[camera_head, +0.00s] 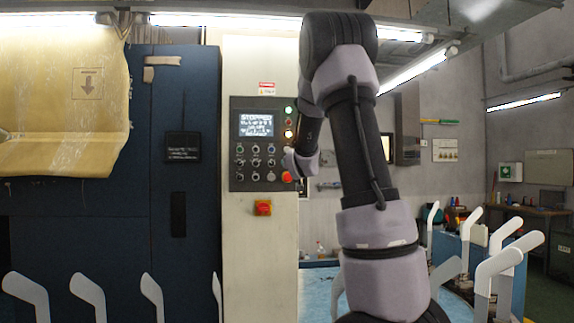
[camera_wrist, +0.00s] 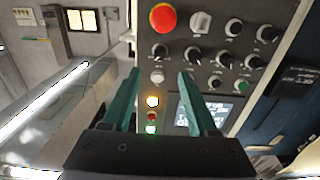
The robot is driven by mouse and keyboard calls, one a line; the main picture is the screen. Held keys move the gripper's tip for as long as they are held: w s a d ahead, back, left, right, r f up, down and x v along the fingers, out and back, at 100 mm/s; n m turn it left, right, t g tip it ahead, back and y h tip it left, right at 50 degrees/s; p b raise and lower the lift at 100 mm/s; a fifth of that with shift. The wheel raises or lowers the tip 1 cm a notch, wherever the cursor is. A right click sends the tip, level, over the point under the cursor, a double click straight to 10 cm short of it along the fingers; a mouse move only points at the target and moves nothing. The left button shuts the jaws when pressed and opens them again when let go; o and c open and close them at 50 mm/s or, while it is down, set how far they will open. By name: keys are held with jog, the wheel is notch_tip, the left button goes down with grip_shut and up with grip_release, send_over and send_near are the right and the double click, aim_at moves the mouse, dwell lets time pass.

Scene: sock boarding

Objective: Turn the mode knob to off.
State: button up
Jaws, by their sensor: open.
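The control panel (camera_head: 235,183) is on the cream cabinet, with rows of small knobs under a lit screen (camera_head: 256,125). In the wrist view it appears turned round, with several black knobs (camera_wrist: 193,54) and a larger pale grey knob (camera_wrist: 201,22) beside the red mushroom button (camera_wrist: 164,18). The labels are too small to read, so I cannot tell which is the mode knob or its setting. My gripper (camera_wrist: 158,80) is open, its two green fingers apart with nothing held between them. It faces the panel, apparently short of the knobs.
A red and yellow switch (camera_head: 263,208) is below the panel. Lit indicator lamps (camera_wrist: 152,101) show between my fingers. A dark blue machine (camera_head: 175,100) stands at left. White sock forms (camera_head: 497,265) stand at right and along the front.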

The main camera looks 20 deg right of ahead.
jog(key=x, duration=0.8)
jog(key=shift+w, duration=0.15)
jog(key=shift+f, duration=0.1)
grip_shut()
